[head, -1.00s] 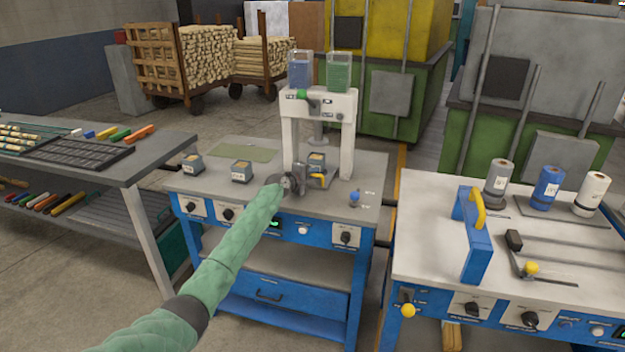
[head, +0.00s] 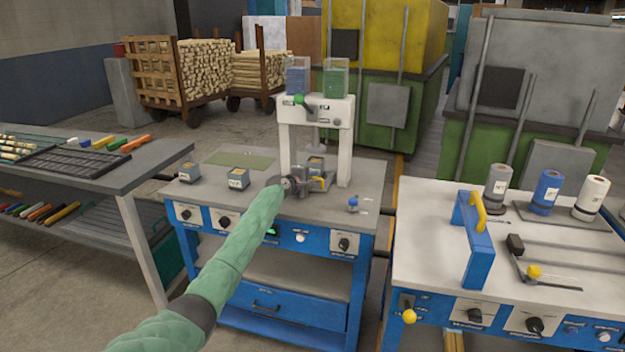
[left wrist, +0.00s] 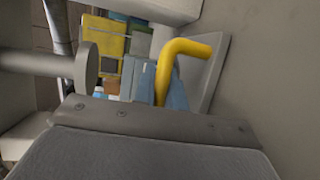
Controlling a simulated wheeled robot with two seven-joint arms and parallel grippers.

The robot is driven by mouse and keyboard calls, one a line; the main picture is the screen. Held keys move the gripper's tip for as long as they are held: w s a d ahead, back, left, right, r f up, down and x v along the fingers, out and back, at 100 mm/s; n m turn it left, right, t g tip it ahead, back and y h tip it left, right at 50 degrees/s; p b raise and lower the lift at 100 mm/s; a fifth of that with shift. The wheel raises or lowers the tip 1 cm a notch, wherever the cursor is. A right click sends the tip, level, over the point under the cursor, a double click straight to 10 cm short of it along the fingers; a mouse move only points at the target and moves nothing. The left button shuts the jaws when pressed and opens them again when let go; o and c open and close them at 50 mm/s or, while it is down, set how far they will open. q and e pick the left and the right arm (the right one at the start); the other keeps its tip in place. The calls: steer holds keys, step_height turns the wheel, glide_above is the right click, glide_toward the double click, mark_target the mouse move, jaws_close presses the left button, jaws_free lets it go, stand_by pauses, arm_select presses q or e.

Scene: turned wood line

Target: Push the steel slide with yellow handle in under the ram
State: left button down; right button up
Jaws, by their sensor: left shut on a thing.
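My left gripper (head: 314,185) is at the front of the white press, low over the bench top. It is shut on the yellow handle (head: 328,182), which is mostly hidden by the fingers in the head view. The handle (left wrist: 178,62) shows as a bent yellow bar in the left wrist view. The steel slide is largely hidden behind my gripper. A small grey box with a label (head: 316,165) stands just behind the handle, between the press posts. The ram (head: 318,142) hangs above; its round foot (left wrist: 88,66) shows in the left wrist view. My right gripper is out of view.
Two similar grey boxes (head: 189,173) (head: 238,178) and a green mat (head: 240,157) are on the bench's left. A blue knob (head: 353,203) stands at its right front. A second bench (head: 425,225) with a blue-and-yellow bracket (head: 473,235) is at the right.

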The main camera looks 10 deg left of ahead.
arm_select(q)
steer(key=shift+w+r, duration=0.1)
steer(key=shift+r, duration=0.05)
steer(key=c, duration=1.7)
jaws_free()
steer(key=shift+w, duration=0.1)
steer(key=shift+w+f, duration=0.1)
steer(key=shift+f, duration=0.15)
steer(key=shift+s+a+r, duration=0.15)
steer(key=shift+s+a, duration=0.15)
steer(key=shift+s, duration=0.3)
steer(key=v, duration=0.5)
steer(key=shift+s, duration=0.1)
steer(key=shift+s+a+r, duration=0.1)
steer(key=shift+s+a, duration=0.15)
steer(key=shift+s, duration=0.25)
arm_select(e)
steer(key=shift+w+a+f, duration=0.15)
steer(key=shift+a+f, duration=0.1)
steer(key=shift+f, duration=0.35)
arm_select(q)
steer(key=shift+a, duration=0.1)
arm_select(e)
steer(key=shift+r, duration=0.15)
